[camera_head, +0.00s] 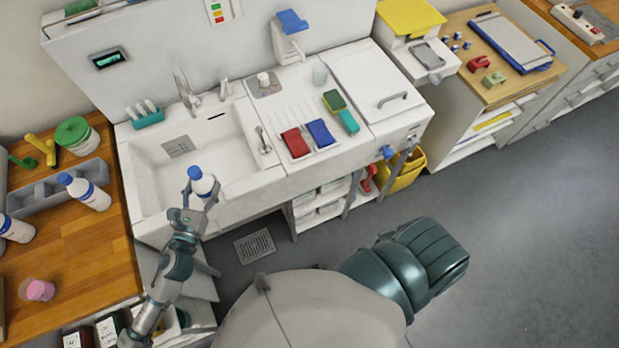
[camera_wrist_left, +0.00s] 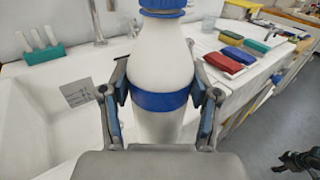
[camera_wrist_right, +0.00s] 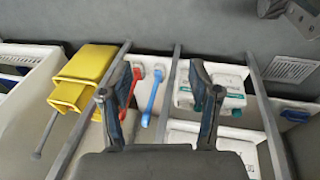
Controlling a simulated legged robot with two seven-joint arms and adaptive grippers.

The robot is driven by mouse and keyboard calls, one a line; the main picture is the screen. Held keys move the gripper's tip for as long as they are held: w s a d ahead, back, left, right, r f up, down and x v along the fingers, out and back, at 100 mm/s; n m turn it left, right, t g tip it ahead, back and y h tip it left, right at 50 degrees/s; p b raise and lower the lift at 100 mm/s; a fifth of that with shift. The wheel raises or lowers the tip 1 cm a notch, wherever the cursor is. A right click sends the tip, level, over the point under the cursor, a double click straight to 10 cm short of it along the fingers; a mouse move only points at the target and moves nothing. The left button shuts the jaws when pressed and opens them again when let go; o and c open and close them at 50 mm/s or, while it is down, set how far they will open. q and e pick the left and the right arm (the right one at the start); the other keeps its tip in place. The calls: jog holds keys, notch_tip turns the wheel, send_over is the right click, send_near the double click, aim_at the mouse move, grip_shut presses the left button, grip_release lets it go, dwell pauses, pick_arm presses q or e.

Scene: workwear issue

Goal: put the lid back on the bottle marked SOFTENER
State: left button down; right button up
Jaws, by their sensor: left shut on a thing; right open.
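My left gripper (camera_head: 199,196) is shut on a white bottle (camera_head: 203,185) with a blue top and a blue band. It holds the bottle upright at the front edge of the sink. In the left wrist view the fingers grip the bottle (camera_wrist_left: 162,65) at both sides of its band. Another blue-topped white bottle (camera_head: 89,194) is at the grey tray on the wooden counter, and one more (camera_head: 16,229) stands at the left edge. I cannot read SOFTENER on any bottle. My right gripper (camera_wrist_right: 160,95) is open and empty, facing the space under the sink unit.
The wooden counter (camera_head: 95,245) holds a grey divided tray (camera_head: 40,198), a green-lidded tub (camera_head: 77,136) and a pink-filled cup (camera_head: 38,290). The sink basin (camera_head: 165,175) is empty. Red and blue blocks (camera_head: 296,142) lie right of it. A yellow bin (camera_head: 405,172) stands below.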

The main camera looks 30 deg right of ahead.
jog(key=s+a+f+n+y, duration=0.1)
jog(key=s+a, duration=0.4)
jog(key=a, duration=0.6)
jog(key=s+a+f+n+y, duration=0.1)
jog(key=s+a+f, duration=0.3)
jog(key=a, duration=0.7)
jog(key=shift+s+n+g, duration=0.3)
jog(key=shift+s+n, duration=0.3)
jog(key=shift+s, duration=0.45)
